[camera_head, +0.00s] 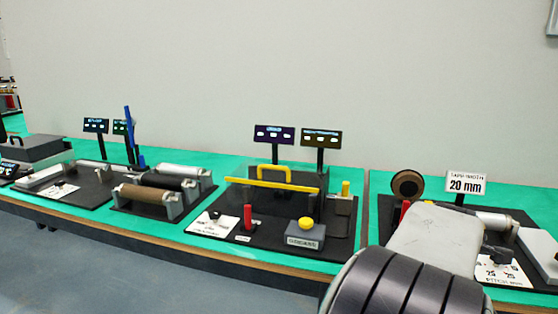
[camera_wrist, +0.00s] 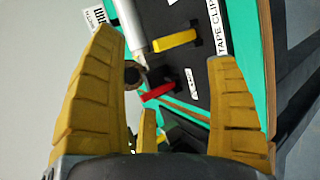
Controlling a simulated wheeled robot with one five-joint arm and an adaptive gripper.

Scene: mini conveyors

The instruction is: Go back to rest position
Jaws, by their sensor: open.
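My gripper (camera_wrist: 164,45) shows in the wrist view with its yellow ribbed fingers spread wide apart. Nothing is held between them. Beyond the fingers the wrist view shows a dark board on the green bench, with a metal roller (camera_wrist: 131,22), a yellow handle (camera_wrist: 175,40) and a red handle (camera_wrist: 158,92). The fingers appear apart from these parts. In the head view my arm (camera_head: 430,242) fills the lower right, in front of the bench, and the gripper itself is hidden there.
The green-topped bench (camera_head: 362,197) runs across the head view. It carries a clear-covered station with a yellow bar (camera_head: 272,185), a box with a yellow button (camera_head: 305,241), several rollers (camera_head: 150,194) and a 20 mm sign (camera_head: 466,184). The floor (camera_head: 120,280) in front is clear.

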